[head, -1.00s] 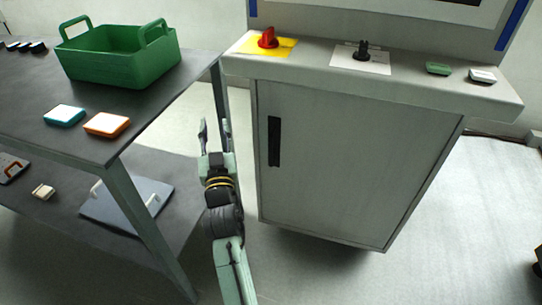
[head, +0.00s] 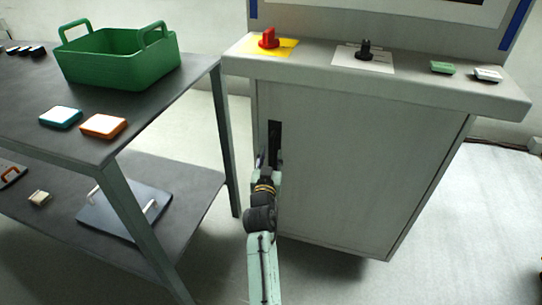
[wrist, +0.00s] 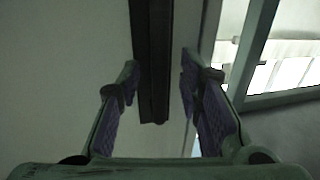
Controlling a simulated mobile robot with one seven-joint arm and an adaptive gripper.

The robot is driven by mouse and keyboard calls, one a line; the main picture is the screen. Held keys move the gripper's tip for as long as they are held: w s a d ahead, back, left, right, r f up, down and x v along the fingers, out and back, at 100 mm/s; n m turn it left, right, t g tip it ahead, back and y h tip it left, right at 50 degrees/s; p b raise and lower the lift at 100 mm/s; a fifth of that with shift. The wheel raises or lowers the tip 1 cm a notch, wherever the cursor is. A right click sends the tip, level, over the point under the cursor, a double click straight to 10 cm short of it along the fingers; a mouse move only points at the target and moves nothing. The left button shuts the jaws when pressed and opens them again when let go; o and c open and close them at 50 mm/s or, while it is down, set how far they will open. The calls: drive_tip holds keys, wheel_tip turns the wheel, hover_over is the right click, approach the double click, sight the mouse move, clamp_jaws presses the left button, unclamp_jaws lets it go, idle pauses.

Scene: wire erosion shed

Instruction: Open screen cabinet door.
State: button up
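The screen cabinet door (head: 345,170) is a grey panel below the control shelf, and it looks shut. Its black vertical handle (head: 274,140) is near the door's left edge. My gripper (head: 268,160) is at the handle's lower part in the head view. In the wrist view, the handle (wrist: 153,60) hangs between the two spread fingers of my gripper (wrist: 158,88), with a gap on each side. The fingers are open, one on each side of the bar. My gripper hides the handle's lower end in the head view.
A dark table (head: 150,105) with a green crate (head: 118,68) and a lower shelf (head: 180,195) stands close on the left. The cabinet's control shelf (head: 400,88) juts out above the door. The floor on the right (head: 490,220) is clear.

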drive_tip(key=shift+w+d, duration=0.1)
drive_tip(key=shift+w, duration=0.6)
drive_tip(key=shift+c, duration=0.4)
clamp_jaws()
